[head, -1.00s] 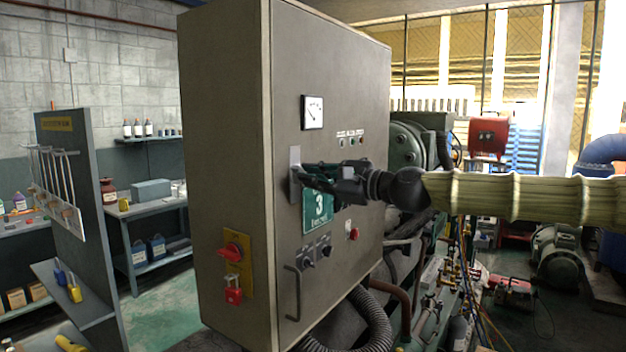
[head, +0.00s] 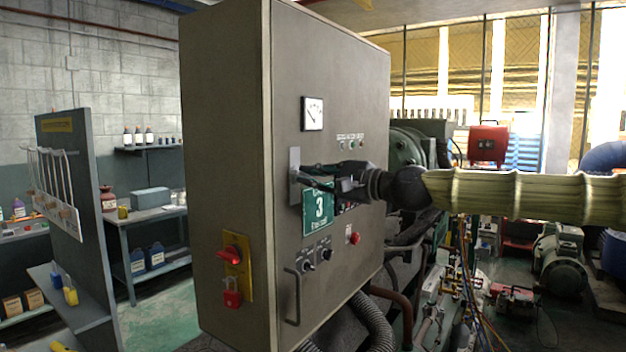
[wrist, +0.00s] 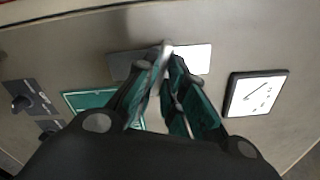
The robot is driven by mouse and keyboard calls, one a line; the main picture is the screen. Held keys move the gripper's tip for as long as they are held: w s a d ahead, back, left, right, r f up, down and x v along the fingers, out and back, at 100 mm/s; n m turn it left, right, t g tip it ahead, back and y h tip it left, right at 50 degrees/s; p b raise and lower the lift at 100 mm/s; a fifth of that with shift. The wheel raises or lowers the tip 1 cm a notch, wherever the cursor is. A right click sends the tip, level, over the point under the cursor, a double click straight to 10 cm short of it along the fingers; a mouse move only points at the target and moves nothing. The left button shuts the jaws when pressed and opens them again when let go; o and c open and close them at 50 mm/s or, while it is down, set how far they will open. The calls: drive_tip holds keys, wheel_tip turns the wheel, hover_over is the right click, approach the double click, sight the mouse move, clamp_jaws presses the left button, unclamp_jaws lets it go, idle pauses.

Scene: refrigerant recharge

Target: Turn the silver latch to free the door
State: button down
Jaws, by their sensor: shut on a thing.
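The silver latch (wrist: 165,50) shows in the wrist view between my fingertips, in front of its pale metal backplate (wrist: 192,59). In the head view the backplate (head: 294,176) is on the front door of the grey cabinet (head: 345,80), below the gauge. My gripper (head: 304,174) reaches in from the right and is shut on the latch; in the wrist view my gripper (wrist: 168,64) has its green-lined fingers on either side of it. The fingers hide part of the latch. The door looks closed against the cabinet.
A white gauge (head: 312,113) is above the latch and a green number 3 sign (head: 317,208) below. A door handle (head: 292,297), knobs and a red button (head: 353,238) are lower down. A red switch with a padlock (head: 232,298) is on the cabinet's left side.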

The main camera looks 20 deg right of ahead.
drive_tip(key=shift+d+r, duration=0.1)
drive_tip(key=shift+r, duration=0.1)
drive_tip(key=shift+n+b, duration=1.35)
drive_tip(key=shift+n, duration=0.35)
drive_tip(key=c, duration=1.7)
unclamp_jaws()
drive_tip(key=shift+r, duration=0.1)
drive_tip(key=shift+o, duration=0.5)
drive_tip(key=shift+f, duration=0.2)
drive_tip(key=p+v, duration=0.4)
drive_tip(key=v, duration=0.5)
drive_tip(key=shift+p, duration=0.3)
